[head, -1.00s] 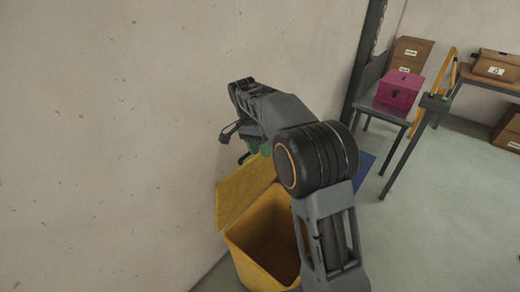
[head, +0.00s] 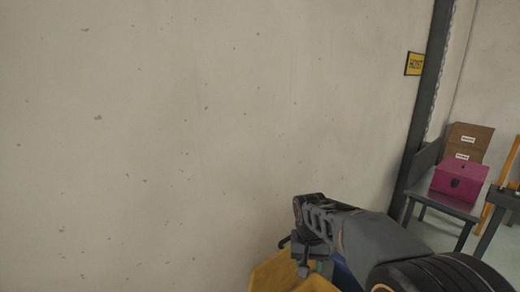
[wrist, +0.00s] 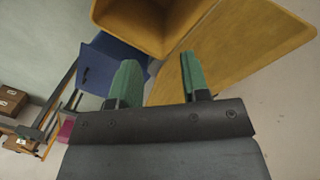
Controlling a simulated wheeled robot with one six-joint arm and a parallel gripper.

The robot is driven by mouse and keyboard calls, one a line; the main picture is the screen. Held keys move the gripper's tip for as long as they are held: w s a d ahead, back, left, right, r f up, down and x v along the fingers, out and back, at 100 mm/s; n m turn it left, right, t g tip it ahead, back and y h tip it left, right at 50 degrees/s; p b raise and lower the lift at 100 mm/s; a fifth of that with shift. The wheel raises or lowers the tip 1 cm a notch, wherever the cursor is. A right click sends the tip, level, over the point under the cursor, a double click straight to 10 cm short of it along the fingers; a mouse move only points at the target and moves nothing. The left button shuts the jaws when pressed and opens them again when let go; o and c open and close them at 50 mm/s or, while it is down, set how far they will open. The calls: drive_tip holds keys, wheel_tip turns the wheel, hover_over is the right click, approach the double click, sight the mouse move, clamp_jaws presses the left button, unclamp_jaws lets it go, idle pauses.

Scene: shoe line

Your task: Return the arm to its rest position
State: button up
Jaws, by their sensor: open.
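My gripper (wrist: 160,82) shows in the wrist view with its two green fingers apart and nothing between them. In the head view my arm reaches in from the lower right, and my gripper (head: 303,268) is partly hidden at its end. A yellow bin (head: 268,275) shows below it, cut off by the bottom edge. In the wrist view the open yellow bin (wrist: 195,12) and its flat yellow lid or panel (wrist: 240,50) lie beyond the fingers. My gripper is apart from both.
A pale wall (head: 180,130) fills most of the head view. A dark post (head: 425,110) with a yellow sign (head: 414,64) stands right. Beyond it, a pink box (head: 460,178) sits on a grey table (head: 440,203). A blue bin (wrist: 103,62) is beside the yellow one.

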drive_tip(key=s+d+r+n+t, duration=0.1)
drive_tip(key=s+t, duration=0.1)
drive_tip(key=s, duration=0.5)
drive_tip(key=s+d+r+t, duration=0.1)
drive_tip(key=s+d+t, duration=0.1)
drive_tip(key=s, duration=0.5)
drive_tip(key=shift+s+r+n+y, duration=0.2)
drive_tip(key=shift+r+n+y, duration=0.15)
drive_tip(key=shift+n+y, duration=0.05)
idle(0.6)
